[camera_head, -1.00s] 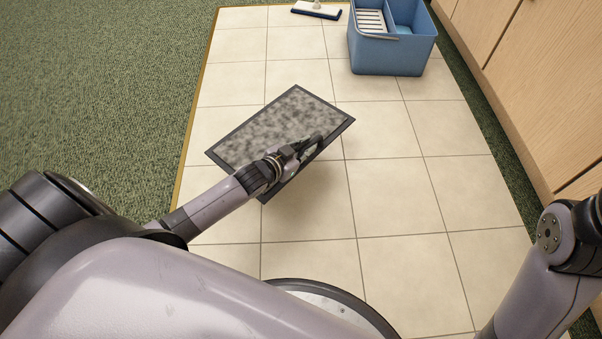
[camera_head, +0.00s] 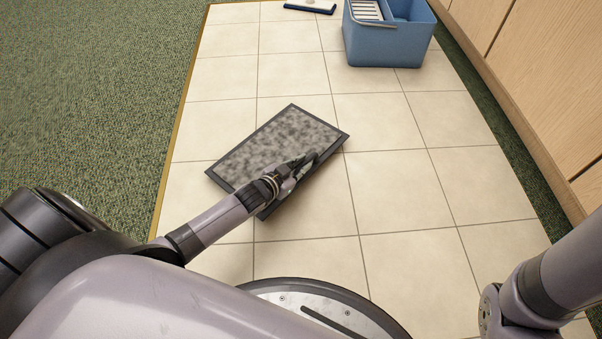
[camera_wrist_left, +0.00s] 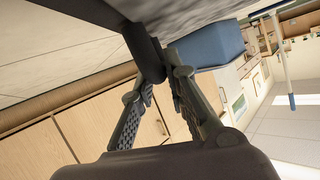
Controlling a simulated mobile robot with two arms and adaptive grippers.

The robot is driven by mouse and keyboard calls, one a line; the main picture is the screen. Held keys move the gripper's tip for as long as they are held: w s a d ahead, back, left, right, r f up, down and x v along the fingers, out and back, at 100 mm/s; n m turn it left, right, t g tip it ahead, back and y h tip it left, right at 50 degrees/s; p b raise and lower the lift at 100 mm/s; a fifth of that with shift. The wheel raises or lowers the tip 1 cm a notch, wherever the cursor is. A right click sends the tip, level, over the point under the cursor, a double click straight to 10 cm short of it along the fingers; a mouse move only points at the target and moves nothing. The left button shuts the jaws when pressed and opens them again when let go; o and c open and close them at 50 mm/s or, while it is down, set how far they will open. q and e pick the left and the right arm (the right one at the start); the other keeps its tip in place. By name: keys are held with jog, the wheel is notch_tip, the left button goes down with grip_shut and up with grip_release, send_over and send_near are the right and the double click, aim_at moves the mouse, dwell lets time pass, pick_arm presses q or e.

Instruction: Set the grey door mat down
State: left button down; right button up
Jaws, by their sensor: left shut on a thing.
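The grey door mat (camera_head: 283,142), with a mottled grey top and a dark border, is over the cream tiles in the head view. My left gripper (camera_head: 305,165) is shut on its near right edge. The mat looks close to the floor; I cannot tell whether it touches. In the left wrist view the mat (camera_wrist_left: 185,18) runs along the top, and the left gripper's fingers (camera_wrist_left: 160,75) close on its dark edge. Part of the mat is hidden behind the gripper. My right arm shows at the right of the head view, but its gripper is out of view.
A blue bucket (camera_head: 385,45) stands at the back of the tiled floor (camera_head: 400,180). A mop head (camera_head: 310,6) lies at the back left. Green carpet (camera_head: 90,90) is on the left, and wooden cabinets (camera_head: 535,75) line the right. Tiles around the mat are clear.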

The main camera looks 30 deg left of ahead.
aim_at(295, 175)
pick_arm(q)
notch_tip(295, 175, down, 3)
jog(key=shift+r+b, duration=0.1)
jog(key=shift+b, duration=0.7)
jog(key=c, duration=1.9)
grip_release()
jog(key=shift+c, duration=0.2)
jog(key=o, duration=0.4)
jog(key=shift+c, duration=0.2)
